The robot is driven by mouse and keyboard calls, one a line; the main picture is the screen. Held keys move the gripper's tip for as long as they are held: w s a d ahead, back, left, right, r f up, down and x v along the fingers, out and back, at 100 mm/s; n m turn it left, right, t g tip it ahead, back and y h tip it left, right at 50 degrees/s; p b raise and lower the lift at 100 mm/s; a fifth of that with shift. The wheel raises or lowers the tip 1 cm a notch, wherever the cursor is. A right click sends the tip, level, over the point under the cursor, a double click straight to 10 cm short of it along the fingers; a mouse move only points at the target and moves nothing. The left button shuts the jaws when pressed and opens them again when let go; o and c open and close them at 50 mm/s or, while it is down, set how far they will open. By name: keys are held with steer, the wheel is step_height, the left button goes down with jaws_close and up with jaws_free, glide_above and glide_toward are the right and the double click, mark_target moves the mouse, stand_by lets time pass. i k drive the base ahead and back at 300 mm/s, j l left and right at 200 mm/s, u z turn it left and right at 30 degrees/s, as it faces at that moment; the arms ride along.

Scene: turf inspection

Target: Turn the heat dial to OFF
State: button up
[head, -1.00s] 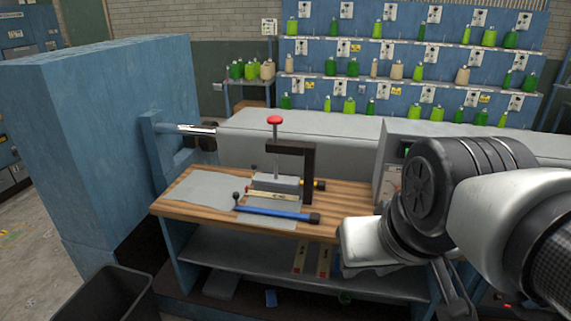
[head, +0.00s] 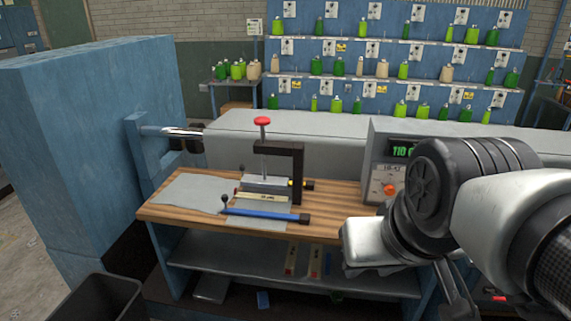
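The heat dial looks to be the orange knob (head: 390,189) on the front of a grey control box (head: 375,150) at the right end of the wooden bench. The dial's marks are too small to read. A green lit display (head: 402,151) sits above it, partly hidden by my arm. My arm fills the right side of the head view and covers the right part of the box. The white end of my arm is low in front of the bench, to the left of my dark joint. My gripper's fingers cannot be made out.
A wooden bench (head: 165,212) holds a clamp with a red knob (head: 262,121), a blue-handled tool (head: 265,214) and a grey sheet (head: 185,193). A big blue cabinet (head: 90,120) stands left. A black bin (head: 105,298) is at the lower left. Shelves of bottles line the back.

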mark_target(390, 190)
steer(key=l+u, duration=0.1)
steer(key=l, duration=0.2)
steer(key=z, duration=0.65)
steer(key=i+z, duration=0.4)
steer(key=i, duration=0.6)
